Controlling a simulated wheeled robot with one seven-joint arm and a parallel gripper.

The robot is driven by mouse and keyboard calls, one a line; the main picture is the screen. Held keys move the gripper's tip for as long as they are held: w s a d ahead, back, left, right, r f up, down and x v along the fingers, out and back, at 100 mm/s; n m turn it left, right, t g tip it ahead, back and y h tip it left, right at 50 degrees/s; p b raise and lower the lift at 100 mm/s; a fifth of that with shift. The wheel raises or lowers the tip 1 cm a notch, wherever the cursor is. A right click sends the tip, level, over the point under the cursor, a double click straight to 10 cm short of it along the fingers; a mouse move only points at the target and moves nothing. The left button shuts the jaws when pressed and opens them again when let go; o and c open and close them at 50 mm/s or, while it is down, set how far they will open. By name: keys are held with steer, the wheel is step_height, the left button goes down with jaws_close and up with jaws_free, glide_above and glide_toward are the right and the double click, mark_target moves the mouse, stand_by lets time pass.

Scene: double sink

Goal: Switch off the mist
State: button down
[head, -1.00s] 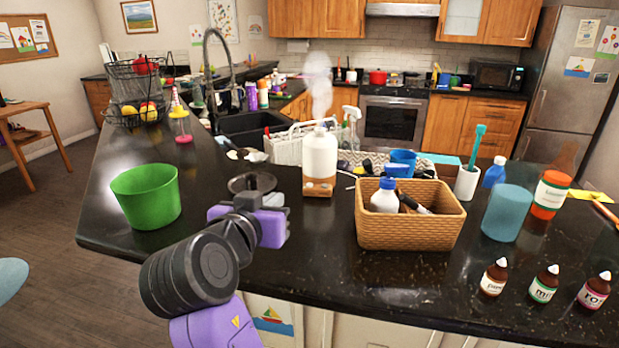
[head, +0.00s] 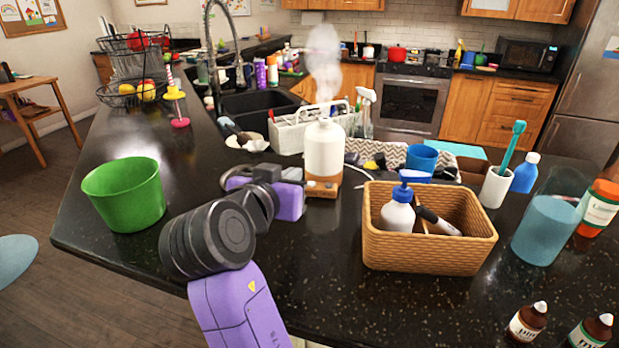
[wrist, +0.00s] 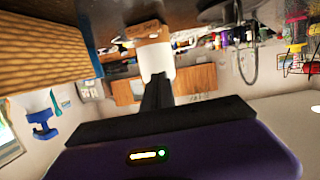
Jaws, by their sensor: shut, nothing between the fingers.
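The mist diffuser (head: 324,155) is a white bottle-shaped body on a wooden base (head: 322,187), upright on the black counter. White mist (head: 323,60) rises from its top. My gripper's purple hand is beside the base, just left of it in the head view; its fingers are hidden there. In the wrist view, which looks upside down, my gripper (wrist: 157,82) is shut and empty, its dark fingers pointing at the diffuser's white body (wrist: 156,60). The wooden base also shows there (wrist: 147,34). I cannot tell whether the fingertips touch it. No button is clearly visible.
A wicker basket (head: 430,247) with a pump bottle stands right of the diffuser. A green bucket (head: 125,195) stands to the left. A white caddy (head: 290,135) and the sink (head: 250,105) lie behind. Small brown bottles (head: 527,322) stand at the front right.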

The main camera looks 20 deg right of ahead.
steer(key=p, duration=0.3)
glide_above(312, 184)
steer(key=s+a, duration=0.2)
step_height(312, 184, down, 2)
steer(key=shift+f, duration=0.1)
steer(key=f, duration=0.3)
steer(key=shift+w+d, duration=0.3)
steer(key=shift+w, duration=0.05)
steer(key=shift+f+p, duration=0.35)
steer(key=shift+f, duration=0.45)
